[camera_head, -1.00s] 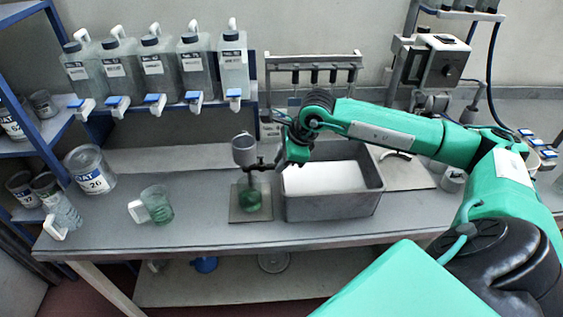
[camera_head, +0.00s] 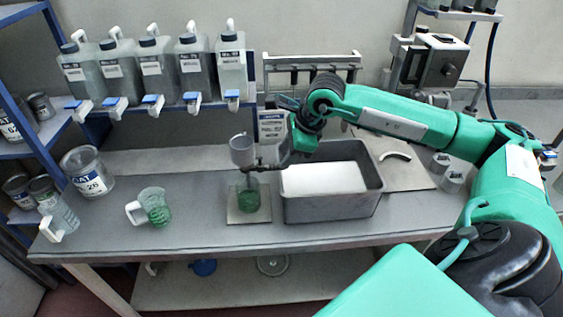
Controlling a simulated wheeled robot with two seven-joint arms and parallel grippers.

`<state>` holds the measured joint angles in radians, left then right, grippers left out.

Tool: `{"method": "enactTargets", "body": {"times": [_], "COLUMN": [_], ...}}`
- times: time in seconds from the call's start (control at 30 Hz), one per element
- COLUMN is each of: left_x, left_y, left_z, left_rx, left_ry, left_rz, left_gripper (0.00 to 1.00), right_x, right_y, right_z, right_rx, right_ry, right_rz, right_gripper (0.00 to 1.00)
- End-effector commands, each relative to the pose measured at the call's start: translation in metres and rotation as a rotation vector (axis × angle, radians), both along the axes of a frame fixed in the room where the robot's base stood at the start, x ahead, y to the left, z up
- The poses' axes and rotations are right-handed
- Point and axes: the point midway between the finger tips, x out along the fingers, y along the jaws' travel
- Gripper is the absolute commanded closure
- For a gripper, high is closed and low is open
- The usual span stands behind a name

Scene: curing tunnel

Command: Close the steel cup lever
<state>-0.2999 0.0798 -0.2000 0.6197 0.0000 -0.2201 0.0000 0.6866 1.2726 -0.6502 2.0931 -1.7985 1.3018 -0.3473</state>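The steel cup (camera_head: 242,149) is a small grey cup held above a square plate (camera_head: 235,216). A glass beaker with green liquid (camera_head: 248,198) stands on the plate under it. A dark valve with a short lever (camera_head: 257,168) shows just below the cup, pointing right; its exact position is too small to tell. My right gripper (camera_head: 283,154) is just right of the cup, close to the lever end. I cannot tell whether it touches the lever or whether its fingers are apart. My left gripper is not in view.
A grey metal tub (camera_head: 332,207) stands right of the plate, under my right forearm. A handled beaker of green liquid (camera_head: 155,207) and a large labelled can (camera_head: 88,172) stand at the left. Bottles with taps (camera_head: 152,65) line the back. The bench front between handled beaker and plate is clear.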

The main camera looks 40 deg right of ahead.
Motion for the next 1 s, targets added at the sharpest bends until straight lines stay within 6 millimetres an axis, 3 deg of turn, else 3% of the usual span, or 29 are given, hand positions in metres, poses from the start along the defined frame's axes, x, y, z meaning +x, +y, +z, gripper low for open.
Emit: {"method": "enactTargets", "body": {"times": [0.2, 0.43, 1.0], "left_x": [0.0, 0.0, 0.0], "left_y": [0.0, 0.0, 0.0], "left_z": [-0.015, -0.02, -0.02], "left_rx": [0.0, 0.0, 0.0], "left_ry": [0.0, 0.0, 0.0], "left_rz": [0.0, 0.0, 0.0], "left_gripper": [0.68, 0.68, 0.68], "right_x": [-0.018, -0.031, -0.035], "right_y": [-0.012, -0.02, -0.022], "right_z": [0.045, 0.079, 0.088], "right_rx": [-0.002, -0.001, 0.0], "right_ry": [-0.005, -0.002, 0.0], "right_rz": [-0.001, -0.001, 0.0], "right_gripper": [0.61, 0.61, 0.61]}}
